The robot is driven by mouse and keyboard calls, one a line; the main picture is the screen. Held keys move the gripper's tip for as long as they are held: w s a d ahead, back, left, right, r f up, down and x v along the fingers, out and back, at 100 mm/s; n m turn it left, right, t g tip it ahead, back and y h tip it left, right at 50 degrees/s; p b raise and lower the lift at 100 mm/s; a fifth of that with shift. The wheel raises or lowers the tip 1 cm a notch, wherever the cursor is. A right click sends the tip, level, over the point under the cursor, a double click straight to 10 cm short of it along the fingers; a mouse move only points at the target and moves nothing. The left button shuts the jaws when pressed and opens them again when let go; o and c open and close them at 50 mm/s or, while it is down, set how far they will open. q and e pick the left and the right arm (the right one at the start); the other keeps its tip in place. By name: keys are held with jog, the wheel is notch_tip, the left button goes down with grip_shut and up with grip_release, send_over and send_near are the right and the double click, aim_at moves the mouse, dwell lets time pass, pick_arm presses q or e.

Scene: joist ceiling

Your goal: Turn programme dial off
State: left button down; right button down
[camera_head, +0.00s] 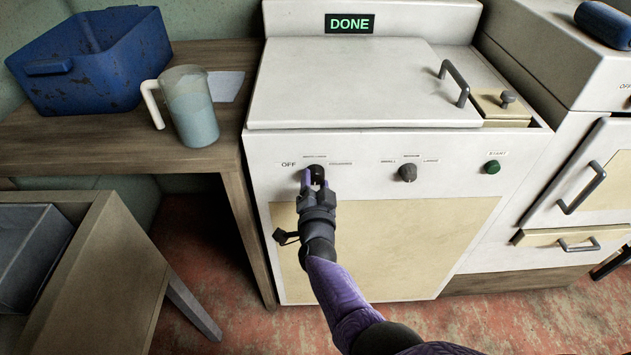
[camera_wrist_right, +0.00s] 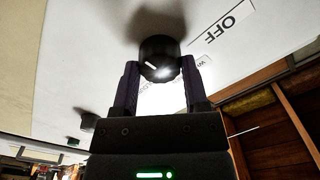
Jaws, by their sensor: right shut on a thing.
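The programme dial (camera_head: 317,169) is a round black knob on the white front panel of the machine, just right of the printed OFF label (camera_head: 288,164). In the right wrist view the dial (camera_wrist_right: 158,52) sits between the two fingers of my right gripper (camera_wrist_right: 160,68), which is shut on it. A short white mark shows on its face; I cannot tell which setting it points at. The OFF label (camera_wrist_right: 236,20) is at upper right there. In the head view my right gripper (camera_head: 315,181) partly covers the dial. My left gripper is not in view.
Farther right on the panel are a grey knob (camera_head: 408,173) and a green start button (camera_head: 492,167). A display (camera_head: 349,23) reads DONE. The lid (camera_head: 350,85) is closed. A jug (camera_head: 190,110) and blue tub (camera_head: 95,65) stand on the wooden table (camera_head: 225,140) at left.

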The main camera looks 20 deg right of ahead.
jog(key=shift+f+n, duration=0.1)
jog(key=shift+n, duration=0.2)
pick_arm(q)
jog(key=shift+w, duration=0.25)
pick_arm(e)
jog(key=shift+c, duration=0.5)
grip_release()
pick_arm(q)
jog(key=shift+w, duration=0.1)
